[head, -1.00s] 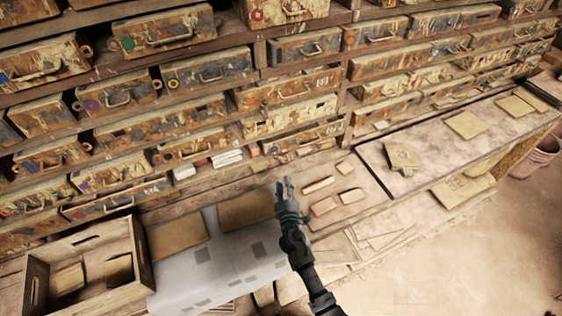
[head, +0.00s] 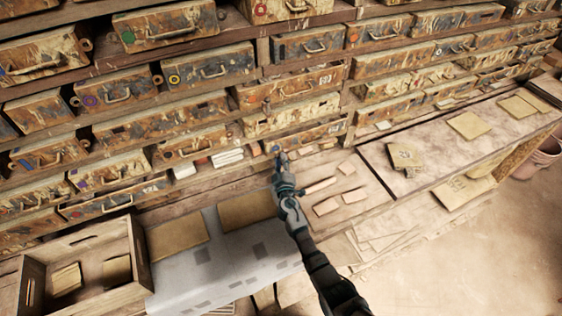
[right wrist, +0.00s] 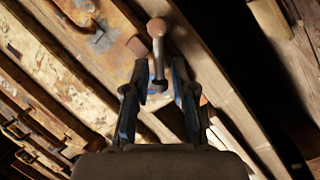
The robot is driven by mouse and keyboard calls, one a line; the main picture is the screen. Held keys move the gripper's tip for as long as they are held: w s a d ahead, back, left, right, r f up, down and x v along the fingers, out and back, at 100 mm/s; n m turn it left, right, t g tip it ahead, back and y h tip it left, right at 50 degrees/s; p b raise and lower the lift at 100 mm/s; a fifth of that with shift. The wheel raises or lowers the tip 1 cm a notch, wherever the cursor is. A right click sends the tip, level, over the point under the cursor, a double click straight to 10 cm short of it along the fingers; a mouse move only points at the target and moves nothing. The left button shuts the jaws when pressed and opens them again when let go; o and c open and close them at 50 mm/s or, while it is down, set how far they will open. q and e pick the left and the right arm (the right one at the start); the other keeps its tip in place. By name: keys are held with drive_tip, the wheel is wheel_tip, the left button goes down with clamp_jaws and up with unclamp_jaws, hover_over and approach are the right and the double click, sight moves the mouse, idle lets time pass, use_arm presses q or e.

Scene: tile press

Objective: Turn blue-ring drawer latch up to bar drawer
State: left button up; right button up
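The blue ring (head: 276,149) shows as a small blue spot on the front of a low drawer (head: 307,136) in the middle of the rack. My right gripper (head: 281,157) is just in front of it and hides part of that drawer front. In the right wrist view, a metal latch (right wrist: 157,28) with a round brown end reaches from above into the gap between the fingers of my right gripper (right wrist: 160,92). The fingers stand apart on either side of its lower end, and a gap seems to remain. Some blue shows behind them. My left gripper is not in view.
Several other drawers with coloured rings fill the rack. A wooden bench (head: 375,180) with loose tile pieces (head: 326,207) runs below. A wooden crate (head: 140,250) stands at the lower left, beside a grey sheet (head: 215,262). White blocks (head: 228,157) sit left of the gripper.

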drive_tip(key=shift+a, duration=0.25)
clamp_jaws()
drive_tip(key=shift+w+d+r+m+p, duration=0.1)
drive_tip(key=shift+d+r+m+p, duration=0.3)
drive_tip(key=shift+m, duration=0.3)
drive_tip(key=shift+a+f, duration=0.1)
drive_tip(key=shift+o, duration=2.2)
unclamp_jaws()
drive_tip(key=s, duration=1.2)
drive_tip(key=shift+d, duration=0.45)
